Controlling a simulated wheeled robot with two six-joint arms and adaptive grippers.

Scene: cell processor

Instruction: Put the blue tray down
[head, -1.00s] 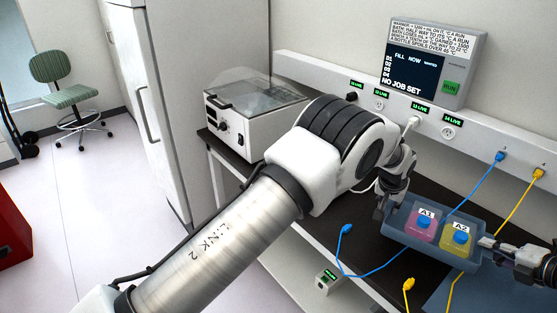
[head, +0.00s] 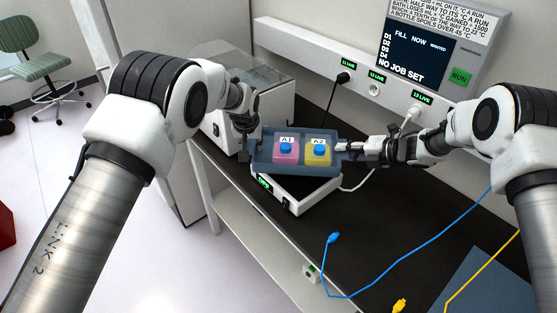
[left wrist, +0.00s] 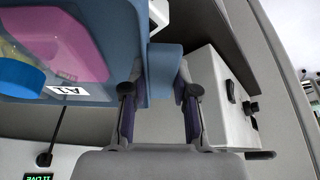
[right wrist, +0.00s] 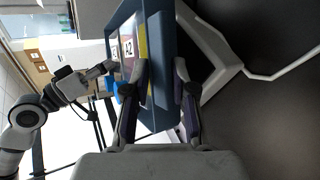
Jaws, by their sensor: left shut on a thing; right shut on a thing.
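The blue tray (head: 300,166) is held between my two grippers in the head view. It carries a pink bottle marked A1 (head: 286,153) and a yellow bottle marked A2 (head: 317,153), both with blue caps. My left gripper (head: 247,150) is shut on the tray's left end; in the left wrist view its fingers (left wrist: 160,95) pinch the tray's handle. My right gripper (head: 345,149) is shut on the right end; its fingers (right wrist: 160,80) straddle the tray wall in the right wrist view. The tray appears over a white device (head: 290,195); I cannot tell whether they touch.
A white lidded bath (head: 270,90) stands behind the tray on the left. A blue cable plug (head: 333,238) and a yellow one (head: 399,305) lie on the black bench (head: 380,215). A blue mat (head: 490,280) is at the right.

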